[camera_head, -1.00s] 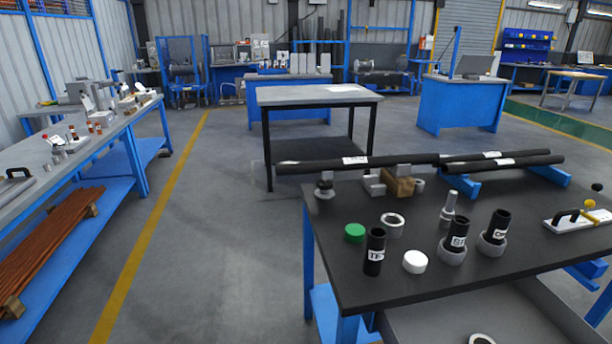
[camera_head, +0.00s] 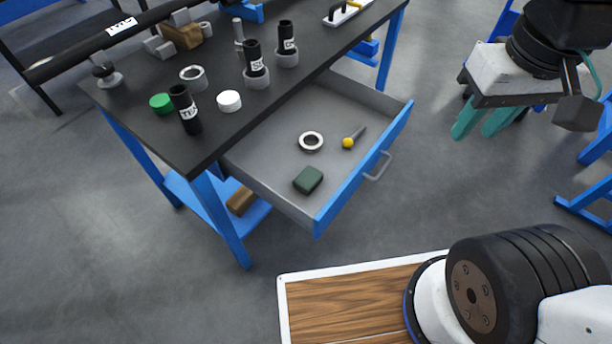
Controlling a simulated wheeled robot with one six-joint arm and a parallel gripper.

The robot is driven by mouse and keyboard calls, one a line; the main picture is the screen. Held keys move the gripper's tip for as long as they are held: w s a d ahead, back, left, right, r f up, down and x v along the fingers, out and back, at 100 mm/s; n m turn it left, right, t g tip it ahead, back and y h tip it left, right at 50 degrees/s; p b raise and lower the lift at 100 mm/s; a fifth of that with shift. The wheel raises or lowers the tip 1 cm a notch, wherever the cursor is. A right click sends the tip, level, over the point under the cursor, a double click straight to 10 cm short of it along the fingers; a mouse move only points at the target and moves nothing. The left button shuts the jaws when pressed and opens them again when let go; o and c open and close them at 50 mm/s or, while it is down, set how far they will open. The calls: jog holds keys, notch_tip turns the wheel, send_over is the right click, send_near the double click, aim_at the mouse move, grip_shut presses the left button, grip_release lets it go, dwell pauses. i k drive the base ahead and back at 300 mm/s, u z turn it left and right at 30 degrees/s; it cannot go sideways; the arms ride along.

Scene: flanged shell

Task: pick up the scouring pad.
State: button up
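A dark green block, which looks like the scouring pad (camera_head: 308,180), lies flat in the open drawer (camera_head: 268,159), near the drawer's front left corner. My gripper (camera_head: 486,128) is at the upper right, with two teal fingers pointing down and a gap between them. It is empty and well to the right of the drawer, apart from the pad. Nothing hides the pad.
In the drawer are a pale ring (camera_head: 311,141) and a yellow-tipped tool (camera_head: 350,140). The black-topped table (camera_head: 150,133) bears black cylinders, a green cap (camera_head: 160,103), a white cap (camera_head: 229,100) and a metal ring (camera_head: 193,77). The blue drawer front (camera_head: 365,165) has a handle (camera_head: 379,166).

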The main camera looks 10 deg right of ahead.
aim_at(309, 178)
jog(key=z, duration=3.35)
jog(key=k, duration=2.65)
jog(key=u, duration=2.3)
jog(key=i, duration=0.5)
jog(key=u, duration=0.05)
